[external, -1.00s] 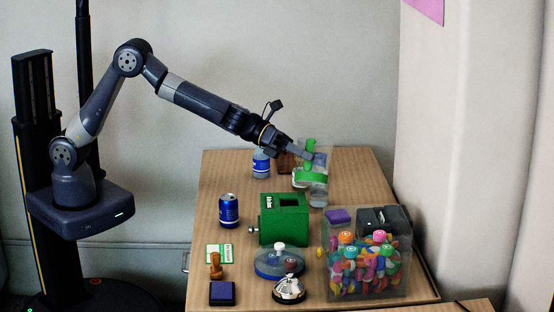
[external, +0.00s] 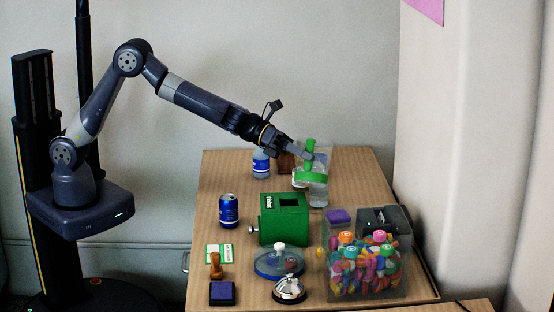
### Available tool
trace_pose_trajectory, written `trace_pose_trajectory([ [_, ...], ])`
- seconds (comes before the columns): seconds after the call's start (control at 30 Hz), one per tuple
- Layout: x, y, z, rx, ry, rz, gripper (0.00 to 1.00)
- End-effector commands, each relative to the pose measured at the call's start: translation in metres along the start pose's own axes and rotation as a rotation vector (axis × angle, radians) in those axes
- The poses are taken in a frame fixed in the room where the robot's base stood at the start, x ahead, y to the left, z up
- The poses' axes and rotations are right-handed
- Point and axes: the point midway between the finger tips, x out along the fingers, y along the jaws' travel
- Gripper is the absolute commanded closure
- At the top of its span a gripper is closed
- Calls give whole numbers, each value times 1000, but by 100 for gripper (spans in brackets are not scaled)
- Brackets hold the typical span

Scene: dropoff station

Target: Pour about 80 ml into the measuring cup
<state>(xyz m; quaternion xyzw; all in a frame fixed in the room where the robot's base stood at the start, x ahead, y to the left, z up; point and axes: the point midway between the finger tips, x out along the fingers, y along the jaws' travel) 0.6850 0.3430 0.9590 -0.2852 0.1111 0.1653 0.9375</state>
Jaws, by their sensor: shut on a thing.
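My gripper (external: 303,155) is over the far part of the table, shut on a clear pitcher with green parts (external: 311,177). The pitcher is raised and looks tilted, its clear body showing faintly to the right of my fingers. A clear cup (external: 318,197), which looks like the measuring cup, stands on the table just below the pitcher's green band. The pitcher overlaps the cup's upper part in this view. I cannot make out a stream or the level in the cup.
On the table (external: 217,168), a blue-labelled bottle (external: 261,164) and a brown object (external: 286,163) stand left of the pitcher. Nearer are a blue can (external: 228,211), a green box (external: 284,220), a bell (external: 289,289) and a clear bin (external: 370,278) of colourful items.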

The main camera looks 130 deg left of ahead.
Motion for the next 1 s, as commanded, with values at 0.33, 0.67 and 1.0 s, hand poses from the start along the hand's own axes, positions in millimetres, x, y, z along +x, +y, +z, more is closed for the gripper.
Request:
trace_pose_trajectory([
  [0.33, 0, -1, 1, 2, -2, -1, 100],
  [0.67, 6, -17, -9, 151, 7, 52, 100],
  [1.0, 20, -23, -40, 426, 26, 160, 100],
])
